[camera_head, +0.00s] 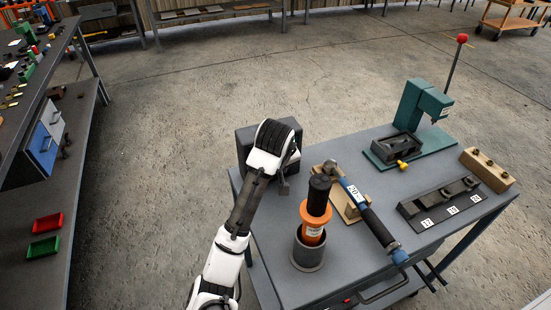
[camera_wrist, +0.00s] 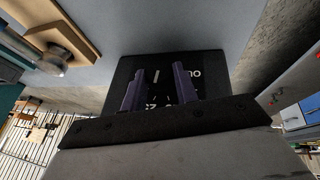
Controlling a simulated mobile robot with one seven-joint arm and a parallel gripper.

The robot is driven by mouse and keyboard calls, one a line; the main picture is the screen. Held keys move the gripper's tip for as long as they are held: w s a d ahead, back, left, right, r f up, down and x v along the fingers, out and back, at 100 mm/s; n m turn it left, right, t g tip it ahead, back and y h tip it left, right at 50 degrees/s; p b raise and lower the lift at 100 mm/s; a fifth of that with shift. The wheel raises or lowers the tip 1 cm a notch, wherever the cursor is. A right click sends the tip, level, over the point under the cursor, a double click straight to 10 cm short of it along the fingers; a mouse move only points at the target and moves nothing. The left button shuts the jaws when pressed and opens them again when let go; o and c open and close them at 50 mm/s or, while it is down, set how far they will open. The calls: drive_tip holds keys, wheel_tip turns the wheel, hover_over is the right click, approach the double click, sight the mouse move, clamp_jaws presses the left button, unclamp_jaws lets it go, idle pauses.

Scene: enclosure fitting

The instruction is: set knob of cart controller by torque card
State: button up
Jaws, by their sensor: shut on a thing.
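The cart controller (camera_head: 246,148) is a dark box at the table's far left corner, partly hidden by my wrist. In the wrist view its black panel (camera_wrist: 214,72) carries white markings, partly cut off by my fingers. My gripper (camera_wrist: 160,78) has its two purple-grey fingers on either side of the dark knob (camera_wrist: 157,88) and is shut on it. A white line shows between the fingers. The knob's outline is hard to make out against the panel. A white label (camera_head: 352,191) reading about 20 shows at the blue-handled torque wrench (camera_head: 372,219).
An orange and black tool (camera_head: 314,215) stands in a grey cup (camera_head: 308,254) close to my arm. A green press (camera_head: 418,108), a numbered dark block (camera_head: 440,203) and a wooden block (camera_head: 488,169) fill the right side.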

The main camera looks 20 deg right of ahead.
drive_tip(key=y+p, duration=0.1)
drive_tip(key=y, duration=0.1)
drive_tip(key=shift+w+r+m+y, duration=0.1)
drive_tip(key=shift+w+m+y, duration=0.05)
drive_tip(key=shift+m+y, duration=0.2)
drive_tip(key=y, duration=0.4)
drive_tip(key=shift+d+m, duration=0.25)
drive_tip(key=shift+d, duration=0.15)
drive_tip(key=shift+d+m+y, duration=0.25)
drive_tip(key=shift+m+y, duration=0.05)
drive_tip(key=shift+y, duration=0.95)
drive_tip(key=shift+d+f+m+y, duration=0.1)
drive_tip(key=shift+f+m+y, duration=0.2)
drive_tip(key=shift+y, duration=0.7)
drive_tip(key=o, duration=1)
drive_tip(key=shift+f, duration=0.1)
drive_tip(key=shift+c, duration=0.2)
drive_tip(key=b+v, duration=0.2)
drive_tip(key=v, duration=1.2)
drive_tip(key=shift+f+b, duration=0.15)
drive_tip(key=shift+b, duration=0.2)
